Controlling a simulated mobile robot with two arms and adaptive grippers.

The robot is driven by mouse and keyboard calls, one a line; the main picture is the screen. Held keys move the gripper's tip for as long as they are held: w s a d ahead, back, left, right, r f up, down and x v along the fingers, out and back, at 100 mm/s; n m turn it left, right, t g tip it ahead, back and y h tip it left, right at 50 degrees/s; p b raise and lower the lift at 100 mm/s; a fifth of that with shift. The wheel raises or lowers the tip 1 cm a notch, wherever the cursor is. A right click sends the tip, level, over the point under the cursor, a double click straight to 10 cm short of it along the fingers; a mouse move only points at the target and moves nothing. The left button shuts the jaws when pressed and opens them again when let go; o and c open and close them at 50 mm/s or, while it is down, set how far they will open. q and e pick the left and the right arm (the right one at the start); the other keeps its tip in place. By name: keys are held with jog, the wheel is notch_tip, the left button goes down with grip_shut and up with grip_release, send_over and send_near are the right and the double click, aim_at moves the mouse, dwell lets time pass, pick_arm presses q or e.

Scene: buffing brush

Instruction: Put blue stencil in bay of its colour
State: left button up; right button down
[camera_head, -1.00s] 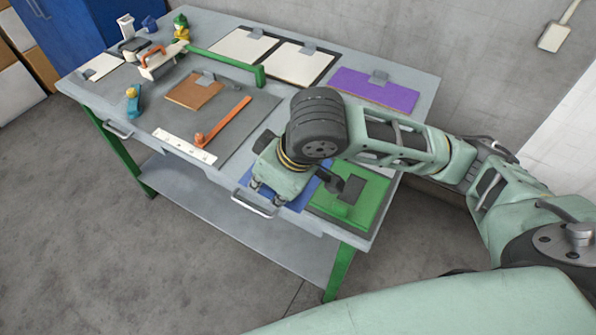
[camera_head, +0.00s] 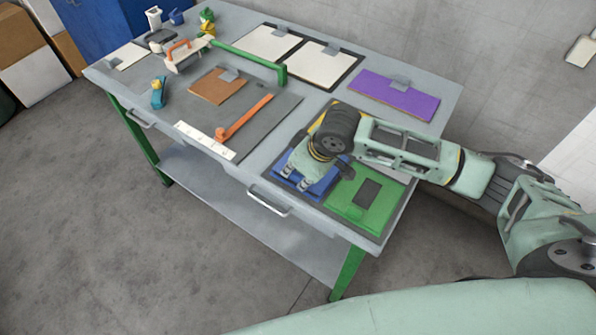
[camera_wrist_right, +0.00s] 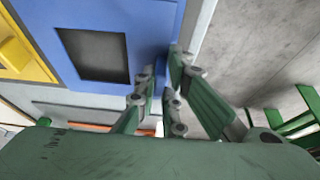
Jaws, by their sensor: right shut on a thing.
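The blue stencil (camera_head: 322,186) is a flat blue plate, partly hidden under my right gripper in the head view. In the right wrist view it is a blue plate (camera_wrist_right: 146,25) with a dark rectangular window. My right gripper (camera_head: 296,184) is shut on its edge; the fingertips (camera_wrist_right: 165,66) meet there in the wrist view. The stencil is over the front left part of a dark tray (camera_head: 379,234), left of a green plate (camera_head: 340,205). I cannot tell whether it touches the tray. My left gripper is not in view.
A yellow plate (camera_wrist_right: 22,58) lies beside the blue one. A purple plate (camera_head: 395,96) and white plates (camera_head: 268,43) are at the back. A brown plate (camera_head: 215,88), an orange-handled tool (camera_head: 243,119) and a white strip (camera_head: 205,140) lie left. A drawer handle (camera_head: 268,201) juts from the front.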

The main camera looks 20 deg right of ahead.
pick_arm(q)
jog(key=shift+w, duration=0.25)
pick_arm(e)
jog(key=shift+f, duration=0.1)
jog(key=shift+f, duration=0.15)
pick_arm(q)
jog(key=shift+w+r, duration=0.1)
pick_arm(e)
jog(key=shift+f, duration=0.3)
jog(key=c, duration=1.8)
grip_release()
jog(key=shift+s+f, duration=0.1)
jog(key=shift+c, duration=0.2)
jog(key=shift+r, duration=0.35)
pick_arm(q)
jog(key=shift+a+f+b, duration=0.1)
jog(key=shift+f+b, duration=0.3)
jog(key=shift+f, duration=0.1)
pick_arm(e)
jog(key=v, duration=1.2)
jog(key=shift+r, duration=0.4)
